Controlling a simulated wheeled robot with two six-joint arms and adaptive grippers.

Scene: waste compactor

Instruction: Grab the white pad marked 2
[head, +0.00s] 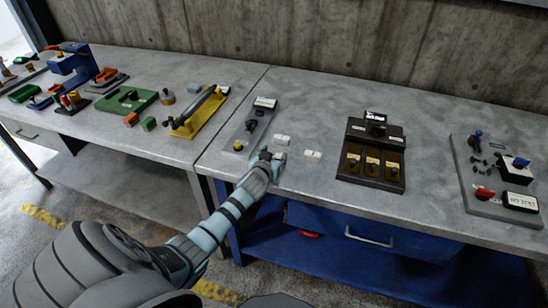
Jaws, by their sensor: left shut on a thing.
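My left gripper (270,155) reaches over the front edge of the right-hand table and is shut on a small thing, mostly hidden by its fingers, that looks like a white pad. Two other small white pads lie on the tabletop close by: one (282,140) just behind the gripper, one (312,155) to its right. Any marks on the pads are too small to read, so I cannot tell which is marked 2. My right gripper is not in view.
A grey plate with a black knob (252,125) lies behind and left of the gripper. A black box with yellow compartments (373,153) stands to the right. The left table (150,62) holds several tools.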

